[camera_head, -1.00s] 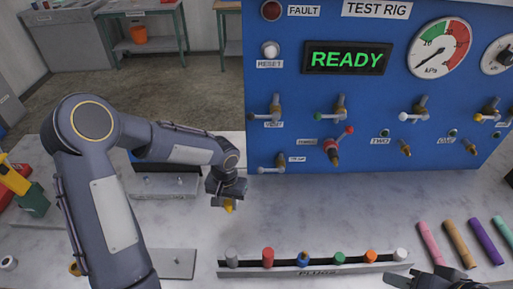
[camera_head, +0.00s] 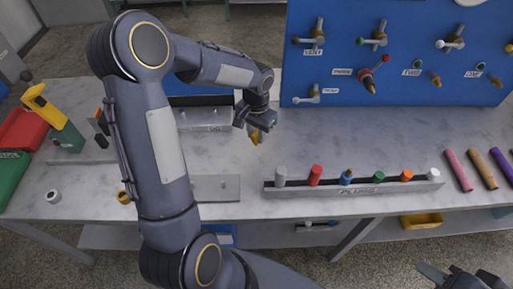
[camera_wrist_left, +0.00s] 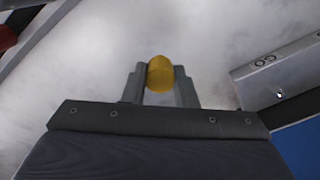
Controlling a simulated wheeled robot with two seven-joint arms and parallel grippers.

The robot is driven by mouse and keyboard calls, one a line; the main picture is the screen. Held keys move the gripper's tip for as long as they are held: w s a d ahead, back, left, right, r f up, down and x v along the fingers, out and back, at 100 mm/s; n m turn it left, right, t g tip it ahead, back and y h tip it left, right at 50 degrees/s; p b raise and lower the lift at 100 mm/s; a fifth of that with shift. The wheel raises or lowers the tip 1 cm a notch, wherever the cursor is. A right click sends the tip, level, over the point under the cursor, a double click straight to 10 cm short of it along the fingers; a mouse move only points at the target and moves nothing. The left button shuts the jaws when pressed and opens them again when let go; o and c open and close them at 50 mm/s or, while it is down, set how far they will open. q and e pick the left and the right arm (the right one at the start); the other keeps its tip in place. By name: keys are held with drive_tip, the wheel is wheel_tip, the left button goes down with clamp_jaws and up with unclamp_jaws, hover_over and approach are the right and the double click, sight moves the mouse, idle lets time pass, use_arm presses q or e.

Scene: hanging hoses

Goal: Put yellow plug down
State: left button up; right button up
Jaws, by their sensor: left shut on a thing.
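My left gripper (camera_head: 262,124) is shut on the yellow plug (camera_head: 255,137). The plug points down over the pale bench top, behind the left end of the plug rack. Whether it touches the bench I cannot tell. In the left wrist view the plug (camera_wrist_left: 160,74) sits between the two fingers (camera_wrist_left: 160,88). The long grey plug rack (camera_head: 355,190) holds a row of upright plugs in grey, red, blue, green, orange and white. My right gripper (camera_head: 448,278) is partly in view at the lower right; its fingers do not show clearly.
Coloured sticks (camera_head: 458,171) lie at the right. Bare bench (camera_head: 330,140) lies between rig and rack.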

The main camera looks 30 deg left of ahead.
sight(256, 144)
use_arm(q)
drive_tip(key=shift+s+f, duration=0.1)
drive_tip(key=shift+f, duration=2.6)
drive_tip(key=shift+f, duration=0.25)
drive_tip(key=o, duration=1)
drive_tip(key=shift+r, duration=0.15)
drive_tip(key=shift+c, duration=0.2)
